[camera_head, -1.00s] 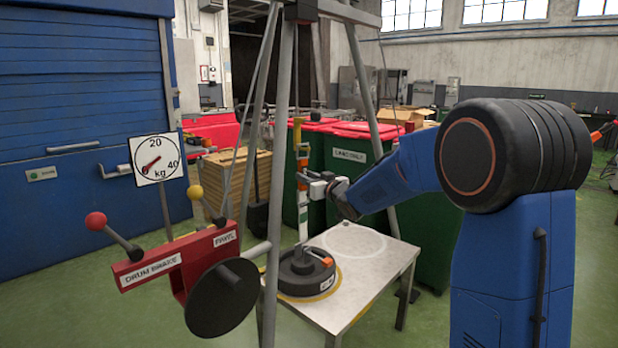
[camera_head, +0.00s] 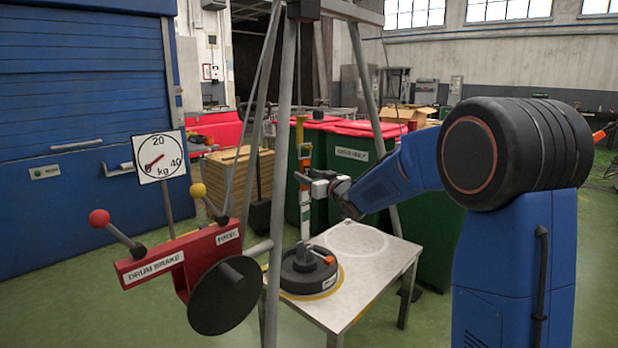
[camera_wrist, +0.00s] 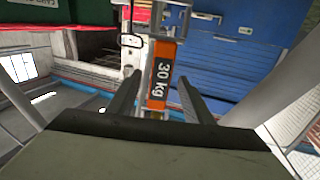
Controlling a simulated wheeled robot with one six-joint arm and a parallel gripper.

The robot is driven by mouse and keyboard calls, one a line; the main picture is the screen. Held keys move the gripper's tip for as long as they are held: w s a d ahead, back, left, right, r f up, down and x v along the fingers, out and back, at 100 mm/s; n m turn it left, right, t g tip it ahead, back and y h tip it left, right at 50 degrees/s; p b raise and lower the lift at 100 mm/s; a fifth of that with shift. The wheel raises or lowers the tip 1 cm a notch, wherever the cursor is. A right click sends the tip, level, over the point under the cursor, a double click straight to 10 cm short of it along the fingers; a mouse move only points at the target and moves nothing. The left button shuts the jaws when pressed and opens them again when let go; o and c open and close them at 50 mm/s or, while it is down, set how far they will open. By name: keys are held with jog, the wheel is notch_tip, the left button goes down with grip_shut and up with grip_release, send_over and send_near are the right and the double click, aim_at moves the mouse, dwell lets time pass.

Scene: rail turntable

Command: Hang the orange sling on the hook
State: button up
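An upright strap-like piece with an orange "30 kg" panel (camera_wrist: 162,75) stands between my gripper's fingers (camera_wrist: 159,78) in the wrist view, with visible gaps on both sides. In the head view my gripper (camera_head: 311,183) is open beside this upright piece, whose white lower part (camera_head: 305,222) runs down towards a round black weight (camera_head: 308,280) on the table. A small orange part (camera_head: 325,259) lies on top of the weight. A yellow piece (camera_head: 300,130), perhaps the hook, hangs above in the frame. I cannot tell whether the upright piece touches it.
Grey frame legs (camera_head: 282,150) stand around the work spot. The metal table (camera_head: 375,262) has bare room right of the weight. A red drum brake (camera_head: 165,256) with levers and a kg dial (camera_head: 158,156) is at left. Green bins (camera_head: 350,160) stand behind.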

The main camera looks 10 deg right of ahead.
jog(key=s+d+f+m+g+h, duration=0.1)
jog(key=s+d+f+g+h, duration=0.2)
jog(key=s, duration=0.8)
jog(key=s+d+f+m+h, duration=0.1)
jog(key=s+d+m+h, duration=0.1)
jog(key=s+d, duration=0.65)
jog(key=s+d+f+m+g+h, duration=0.1)
jog(key=s+d+f+g+h, duration=0.15)
jog(key=s, duration=1.05)
jog(key=s+a+f+g, duration=0.1)
jog(key=s+f+g, duration=0.1)
jog(key=s, duration=0.6)
jog(key=s+a+f+g, duration=0.2)
jog(key=s+f, duration=0.2)
jog(key=s, duration=0.5)
jog(key=s+a+f+g+y, duration=0.1)
jog(key=s+a+f+g, duration=0.1)
jog(key=s, duration=0.7)
jog(key=shift+f, duration=0.7)
jog(key=shift+d+g, duration=0.1)
jog(key=shift+g, duration=0.15)
